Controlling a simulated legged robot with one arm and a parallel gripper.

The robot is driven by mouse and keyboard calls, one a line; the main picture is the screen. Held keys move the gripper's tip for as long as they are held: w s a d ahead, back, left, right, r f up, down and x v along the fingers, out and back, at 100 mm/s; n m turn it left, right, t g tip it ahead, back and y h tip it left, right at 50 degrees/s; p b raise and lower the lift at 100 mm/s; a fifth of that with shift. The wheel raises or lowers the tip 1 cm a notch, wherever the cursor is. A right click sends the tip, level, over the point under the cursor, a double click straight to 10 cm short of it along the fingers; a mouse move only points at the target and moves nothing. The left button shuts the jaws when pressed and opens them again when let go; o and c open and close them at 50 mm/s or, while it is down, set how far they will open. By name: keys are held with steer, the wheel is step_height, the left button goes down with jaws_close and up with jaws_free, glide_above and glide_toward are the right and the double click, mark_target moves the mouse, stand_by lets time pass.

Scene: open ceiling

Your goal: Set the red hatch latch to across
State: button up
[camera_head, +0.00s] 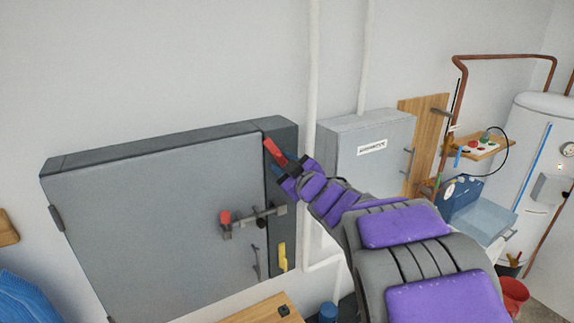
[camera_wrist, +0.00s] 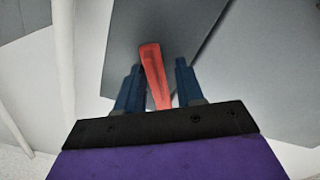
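The red hatch latch (camera_head: 273,150) is a flat red bar near the top of the dark frame on the right side of the large grey hatch (camera_head: 160,215). In the head view it slants from upper left to lower right, its lower end hidden by my gripper. My gripper (camera_head: 287,168) is at that lower end. In the wrist view the latch (camera_wrist: 153,70) stands between my two blue fingers (camera_wrist: 158,84). A gap shows on the right side, and the left finger is closer to it. The fingers are apart; contact cannot be told.
A sliding bolt with a red knob (camera_head: 225,217) and a yellow handle (camera_head: 283,257) sit lower on the hatch. A white pipe (camera_head: 313,80) runs just right of it. A smaller grey cabinet (camera_head: 370,150) is further right, beside a wooden board (camera_head: 425,125).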

steer(key=shift+o, duration=0.3)
steer(key=shift+s+a, duration=0.1)
steer(key=shift+a, duration=0.2)
steer(key=shift+d+r, duration=0.15)
steer(key=shift+d, duration=0.85)
steer(key=c, duration=0.5)
steer(key=shift+s, duration=0.15)
jaws_close()
steer(key=shift+a, duration=0.2)
steer(key=shift+r, duration=0.2)
